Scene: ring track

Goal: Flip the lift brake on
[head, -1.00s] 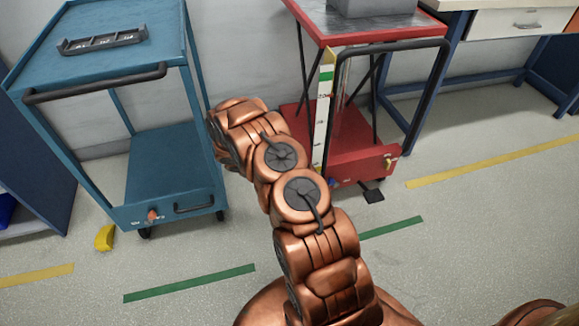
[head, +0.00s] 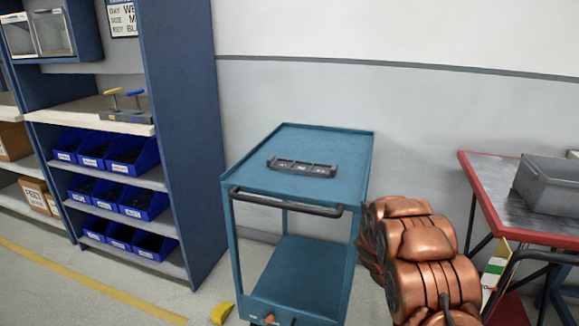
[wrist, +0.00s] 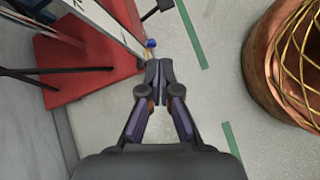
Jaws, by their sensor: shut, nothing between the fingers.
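The red lift (head: 508,308) stands at the right edge of the head view, partly hidden by my copper arm. Its red-rimmed top (head: 484,200) carries a grey bin. In the wrist view its red base (wrist: 95,62) is at upper left, with a pale upright scale (wrist: 108,22) rising from it. A small blue-tipped knob (wrist: 151,44) shows at the base's edge; I cannot tell whether it is the brake. My gripper (wrist: 158,66) is shut and empty, its tips just below the knob in the picture. Contact cannot be told. The head view does not show the gripper.
A blue cart (head: 345,150) with a dark tray (head: 302,167) on top stands left of my arm. A blue shelf unit (head: 185,130) with blue bins is further left. A yellow wedge (head: 222,313) lies on the floor.

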